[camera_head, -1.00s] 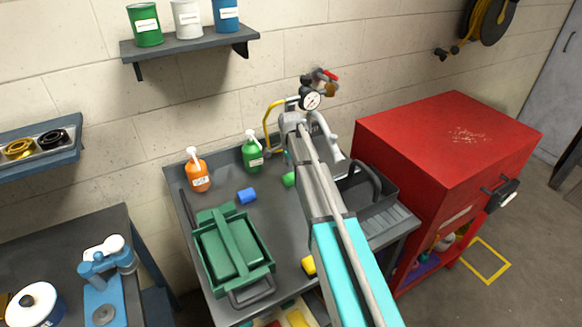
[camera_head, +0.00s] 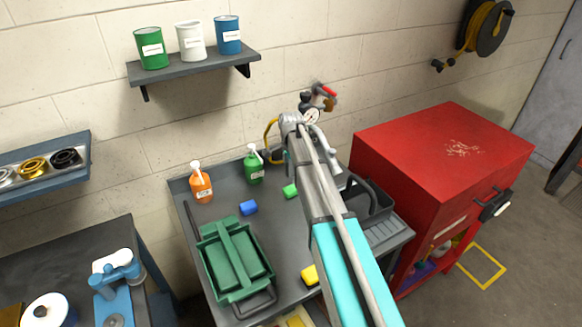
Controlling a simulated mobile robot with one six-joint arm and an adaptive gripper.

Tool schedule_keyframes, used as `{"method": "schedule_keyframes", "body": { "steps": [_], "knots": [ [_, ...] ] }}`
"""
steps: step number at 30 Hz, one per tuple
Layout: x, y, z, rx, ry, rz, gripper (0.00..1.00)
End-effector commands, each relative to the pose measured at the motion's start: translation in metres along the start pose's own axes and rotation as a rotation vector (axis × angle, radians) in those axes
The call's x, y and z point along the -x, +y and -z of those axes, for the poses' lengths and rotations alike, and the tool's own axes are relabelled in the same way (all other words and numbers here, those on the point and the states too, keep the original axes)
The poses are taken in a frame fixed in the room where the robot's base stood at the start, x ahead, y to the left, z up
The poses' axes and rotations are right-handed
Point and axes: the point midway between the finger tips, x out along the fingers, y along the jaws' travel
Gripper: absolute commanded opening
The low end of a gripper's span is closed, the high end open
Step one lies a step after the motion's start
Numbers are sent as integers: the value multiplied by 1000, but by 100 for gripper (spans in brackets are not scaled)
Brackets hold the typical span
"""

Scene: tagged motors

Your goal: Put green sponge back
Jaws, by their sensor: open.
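My arm reaches up across the right part of the bench. Its wrist is near the wall fittings, above and behind the green sponge. My gripper's fingers are hidden behind the arm, and I see nothing held.
A green toolbox (camera_head: 234,258) stands at front left. An orange bottle (camera_head: 200,185) and a green bottle (camera_head: 254,168) stand at the back. A dark basin (camera_head: 378,200) is right of my arm, beside a red cabinet (camera_head: 440,155). A gauge and pipe fittings (camera_head: 318,100) are on the wall.

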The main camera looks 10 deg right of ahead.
Motion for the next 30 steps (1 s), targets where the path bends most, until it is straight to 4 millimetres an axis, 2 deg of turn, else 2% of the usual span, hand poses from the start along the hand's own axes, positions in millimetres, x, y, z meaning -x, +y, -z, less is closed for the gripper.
{"method": "schedule_keyframes", "body": {
  "steps": [20, 26, 30],
  "knots": [
    [0, 4, -1, 11, 0, 0, 97],
    [0, 30, -10, 114, 0, 0, 97],
    [0, 68, -22, 267, 0, -1, 97]
  ]
}}
